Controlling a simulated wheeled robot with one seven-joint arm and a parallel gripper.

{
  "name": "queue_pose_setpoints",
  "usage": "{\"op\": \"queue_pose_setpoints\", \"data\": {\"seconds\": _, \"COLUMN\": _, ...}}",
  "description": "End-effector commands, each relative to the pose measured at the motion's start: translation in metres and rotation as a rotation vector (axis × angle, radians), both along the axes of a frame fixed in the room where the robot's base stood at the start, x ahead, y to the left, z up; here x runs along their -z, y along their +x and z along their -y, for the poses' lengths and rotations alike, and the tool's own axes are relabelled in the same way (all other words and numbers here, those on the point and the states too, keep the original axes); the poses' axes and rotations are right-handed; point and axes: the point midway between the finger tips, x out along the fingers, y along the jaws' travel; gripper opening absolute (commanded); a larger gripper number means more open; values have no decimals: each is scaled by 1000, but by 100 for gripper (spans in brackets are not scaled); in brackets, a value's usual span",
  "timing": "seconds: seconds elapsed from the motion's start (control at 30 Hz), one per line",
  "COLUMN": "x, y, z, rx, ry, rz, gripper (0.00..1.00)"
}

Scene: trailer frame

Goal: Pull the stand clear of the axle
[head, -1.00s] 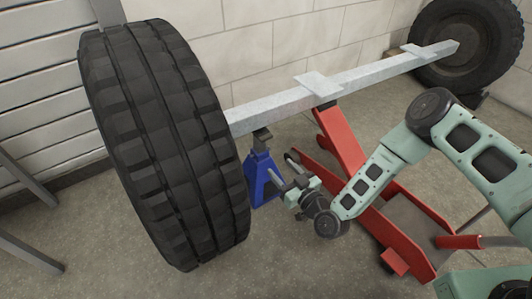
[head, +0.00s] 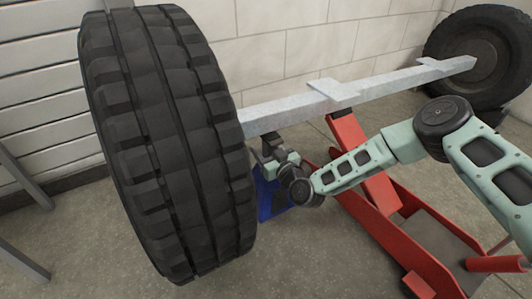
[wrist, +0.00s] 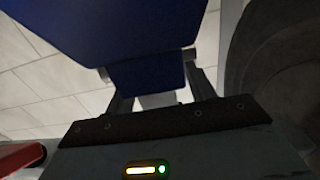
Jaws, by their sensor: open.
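The blue stand (head: 272,200) stands on the floor under the grey axle (head: 390,82), just right of the near tire. My gripper (head: 270,147) is at the stand's upper part, below the axle, and hides the stand's top in the head view. In the wrist view the blue stand (wrist: 135,30) fills the upper middle, and my open fingers (wrist: 148,66) lie on either side of its narrow part. I cannot tell whether they touch it. Whether the stand's top touches the axle is hidden.
The large near tire (head: 165,140) stands close left of my gripper. A red floor jack (head: 372,185) reaches up under the axle to the right, close to my forearm. A far tire (head: 478,50) is at the back right. Floor in front of the stand is free.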

Motion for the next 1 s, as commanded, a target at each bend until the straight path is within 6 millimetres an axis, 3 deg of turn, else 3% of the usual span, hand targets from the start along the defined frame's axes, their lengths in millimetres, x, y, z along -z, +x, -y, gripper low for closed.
{"op": "queue_pose_setpoints", "data": {"seconds": 0.27, "x": 0, "y": 1, "z": 0, "rx": 1, "ry": 0, "rz": 0, "gripper": 55}}
{"op": "queue_pose_setpoints", "data": {"seconds": 0.47, "x": 0, "y": 1, "z": 0, "rx": 1, "ry": 0, "rz": 0, "gripper": 2}}
{"op": "queue_pose_setpoints", "data": {"seconds": 1.0, "x": 0, "y": 0, "z": 0, "rx": 0, "ry": -1, "rz": -1, "gripper": 0}}
